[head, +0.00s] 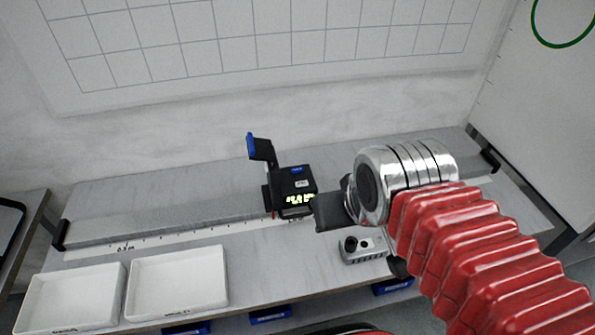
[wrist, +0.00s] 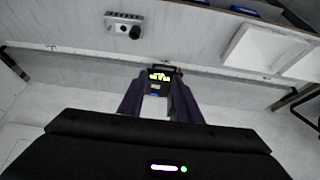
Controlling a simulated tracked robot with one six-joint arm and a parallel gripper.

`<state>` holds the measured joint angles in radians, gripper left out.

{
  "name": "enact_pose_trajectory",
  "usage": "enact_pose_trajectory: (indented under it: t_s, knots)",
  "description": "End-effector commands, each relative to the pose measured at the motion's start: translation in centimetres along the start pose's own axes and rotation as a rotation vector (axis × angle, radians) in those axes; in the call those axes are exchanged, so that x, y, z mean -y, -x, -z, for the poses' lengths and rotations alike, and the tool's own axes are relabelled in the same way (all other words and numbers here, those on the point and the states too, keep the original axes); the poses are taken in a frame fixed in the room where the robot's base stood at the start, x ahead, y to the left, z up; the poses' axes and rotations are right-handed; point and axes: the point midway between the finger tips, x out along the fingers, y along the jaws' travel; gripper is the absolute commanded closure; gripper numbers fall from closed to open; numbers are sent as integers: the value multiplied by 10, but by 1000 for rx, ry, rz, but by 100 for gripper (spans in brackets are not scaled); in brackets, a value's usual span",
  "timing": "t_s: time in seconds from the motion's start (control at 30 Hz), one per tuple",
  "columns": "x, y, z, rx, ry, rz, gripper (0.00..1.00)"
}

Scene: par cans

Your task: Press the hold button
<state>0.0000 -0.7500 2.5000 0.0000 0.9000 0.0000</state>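A black measuring device (head: 290,186) with a lit yellow-green display (head: 298,199) sits on the long rail of the bench. A small pale patch (head: 302,184) shows on it above the display; its lettering is too small to read, so I cannot tell whether it is the hold button. A blue-tipped lever (head: 255,146) rises from the device. My gripper (head: 328,212) is just right of the device in the head view. In the wrist view its two dark fingers (wrist: 156,84) stand apart and empty, with the device (wrist: 160,76) seen between their tips.
A grey box (head: 364,246) with a black knob stands on the bench in front of the rail. Two white trays (head: 178,282) (head: 73,297) lie at the front left. Blue bins (head: 270,314) sit below the bench edge.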

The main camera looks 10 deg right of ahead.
Motion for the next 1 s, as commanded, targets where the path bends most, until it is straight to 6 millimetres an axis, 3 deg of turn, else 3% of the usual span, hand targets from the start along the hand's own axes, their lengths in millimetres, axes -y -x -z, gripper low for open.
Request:
enact_pose_trajectory:
  t_s: [0.17,0.6,1.0]
  knots:
    - [0,0,0,0,0,0,70]
    - [0,0,0,0,0,0,100]
    - [0,0,0,0,0,0,100]
